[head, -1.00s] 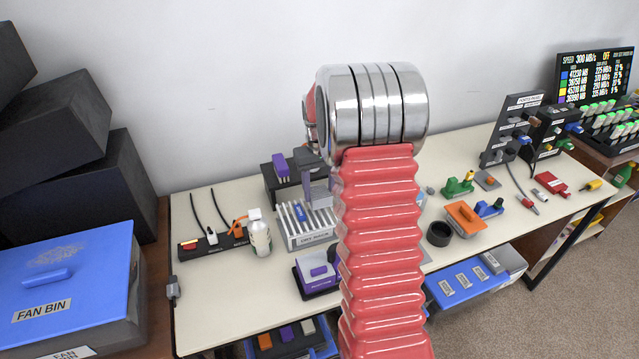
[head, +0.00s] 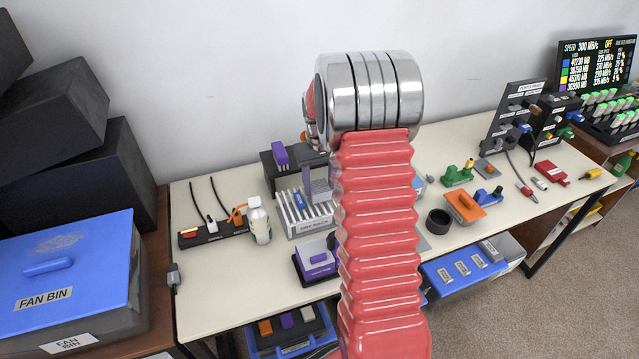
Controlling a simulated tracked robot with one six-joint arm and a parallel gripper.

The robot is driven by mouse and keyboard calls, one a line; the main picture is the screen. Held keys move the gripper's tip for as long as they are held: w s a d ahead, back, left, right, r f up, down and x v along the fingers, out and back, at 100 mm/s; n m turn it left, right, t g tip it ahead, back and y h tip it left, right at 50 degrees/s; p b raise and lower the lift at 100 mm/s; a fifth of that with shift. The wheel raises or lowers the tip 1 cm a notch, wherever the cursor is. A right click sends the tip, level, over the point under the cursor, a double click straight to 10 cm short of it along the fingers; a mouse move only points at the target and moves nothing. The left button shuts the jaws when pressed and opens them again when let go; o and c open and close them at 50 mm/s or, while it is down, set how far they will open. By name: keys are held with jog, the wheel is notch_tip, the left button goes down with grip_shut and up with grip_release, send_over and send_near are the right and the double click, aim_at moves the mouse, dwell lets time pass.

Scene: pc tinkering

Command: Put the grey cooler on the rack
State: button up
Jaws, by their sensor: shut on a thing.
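The rack (head: 303,229) is a light grey slotted holder with a label on its front, near the middle of the table. A blue stick stands in one of its slots. A grey block (head: 318,187), which looks like the grey cooler, shows at the rack's right end, partly behind my red arm. My gripper (head: 316,160) shows only as a small grey part left of the arm, above the block. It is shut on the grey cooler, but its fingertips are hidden. I cannot tell whether the cooler touches the rack.
A white bottle (head: 259,220) and a black cable strip (head: 213,235) stand left of the rack. A purple-topped box (head: 316,259) is in front. A black ring (head: 438,222) and orange block (head: 463,206) lie right. The table's front left is clear.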

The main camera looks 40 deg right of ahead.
aim_at(319, 187)
jog(key=shift+f, duration=0.35)
jog(key=o, duration=1.2)
jog(key=shift+o, duration=0.2)
notch_tip(319, 187, up, 14)
jog(key=shift+f, duration=0.15)
